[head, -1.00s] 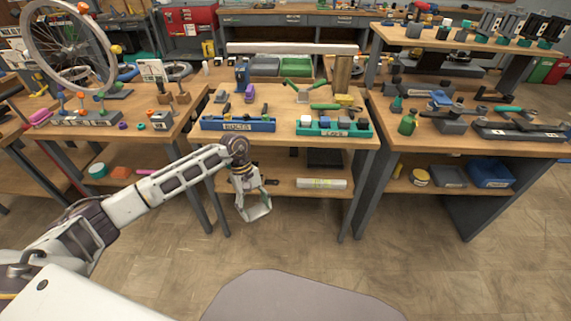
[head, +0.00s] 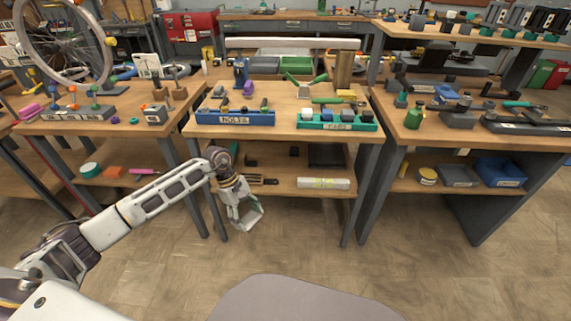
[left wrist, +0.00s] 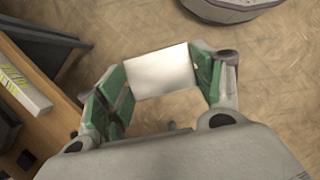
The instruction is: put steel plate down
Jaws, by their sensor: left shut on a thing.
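A pale, flat steel plate (left wrist: 158,72) shows in the left wrist view between the green pads of my left gripper (left wrist: 160,90). The gripper is shut on the plate's two sides and holds it above the floor. In the head view my left gripper (head: 246,218) hangs low in front of the middle bench, below its tabletop. The plate is hard to make out there. My right gripper is not in view.
The middle bench top (head: 284,128) carries a blue bolts tray (head: 235,118) and a green tray (head: 337,121) along its front edge. A lower shelf (head: 290,188) holds a white box (head: 323,183). Right of it stands another loaded bench (head: 480,135). The floor (head: 400,270) in front is clear.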

